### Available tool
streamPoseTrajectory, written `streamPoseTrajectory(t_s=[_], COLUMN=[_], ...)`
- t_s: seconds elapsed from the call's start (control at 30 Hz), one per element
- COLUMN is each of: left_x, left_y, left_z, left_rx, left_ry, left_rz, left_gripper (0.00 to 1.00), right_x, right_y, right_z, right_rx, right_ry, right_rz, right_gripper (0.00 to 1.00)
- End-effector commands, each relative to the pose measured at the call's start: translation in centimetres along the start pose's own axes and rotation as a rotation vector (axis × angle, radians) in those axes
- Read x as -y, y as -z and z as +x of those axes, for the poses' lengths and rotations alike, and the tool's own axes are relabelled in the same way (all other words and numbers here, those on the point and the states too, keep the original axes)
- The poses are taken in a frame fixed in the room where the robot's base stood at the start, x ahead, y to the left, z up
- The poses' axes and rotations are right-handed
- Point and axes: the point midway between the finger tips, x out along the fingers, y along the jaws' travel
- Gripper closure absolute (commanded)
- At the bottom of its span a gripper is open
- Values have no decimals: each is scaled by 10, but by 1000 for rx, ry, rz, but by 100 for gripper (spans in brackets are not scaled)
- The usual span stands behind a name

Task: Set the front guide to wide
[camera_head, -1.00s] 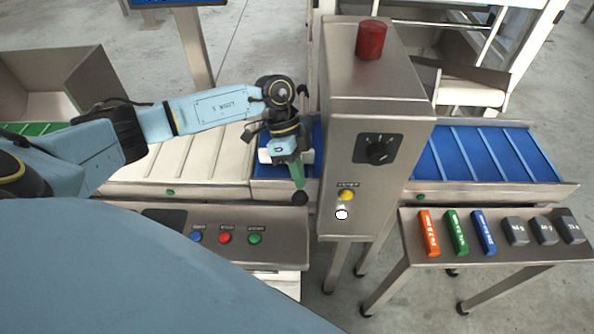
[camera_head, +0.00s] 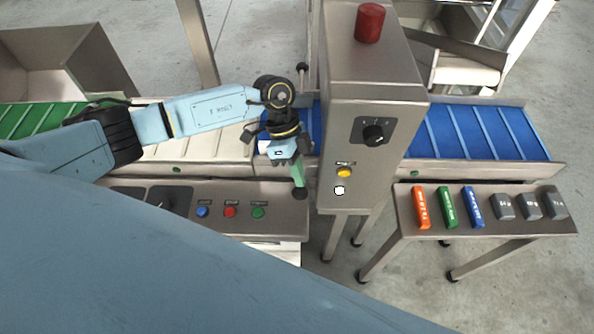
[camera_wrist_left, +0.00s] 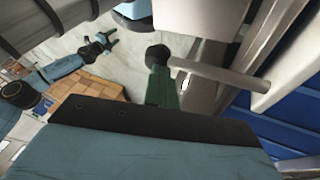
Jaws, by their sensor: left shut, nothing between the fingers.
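The front guide's black ball knob (camera_head: 300,193) stands out over the near edge of the conveyor, in front of the steel cabinet. In the left wrist view the knob (camera_wrist_left: 158,55) sits at the end of a grey rod (camera_wrist_left: 215,78) that runs right toward the blue belt. My left gripper (camera_head: 298,177) points down with green fingers shut and nothing between them. Its fingertips are at the far side of the knob, seemingly touching it. The fingers (camera_wrist_left: 160,85) also show in the wrist view. My wrist hides most of the guide's rail.
The steel cabinet (camera_head: 365,100) with a dial (camera_head: 373,133) stands close right of my gripper. A button panel (camera_head: 280,215) lies in front of the belt. Another black knob (camera_head: 302,67) is at the back. A small table (camera_head: 470,235) holds coloured blocks and weights.

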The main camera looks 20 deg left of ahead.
Motion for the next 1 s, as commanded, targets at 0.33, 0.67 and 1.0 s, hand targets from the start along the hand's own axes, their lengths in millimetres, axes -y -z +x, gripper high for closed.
streamPoseTrajectory(t_s=[0.33,0.67,1.0], left_x=[15,14,14], left_y=[-3,-3,-3], left_z=[-63,-119,-127], left_rx=[-4,-3,-4], left_ry=[14,10,9], left_rz=[-9,-9,-9], left_gripper=[100,100,100], right_x=[-2,-1,-1], right_y=[5,5,5], right_z=[-15,-17,-17], right_rx=[-4,-4,-5], right_ry=[-2,-1,-1], right_rz=[-1,-1,0], right_gripper=[45,45,45])
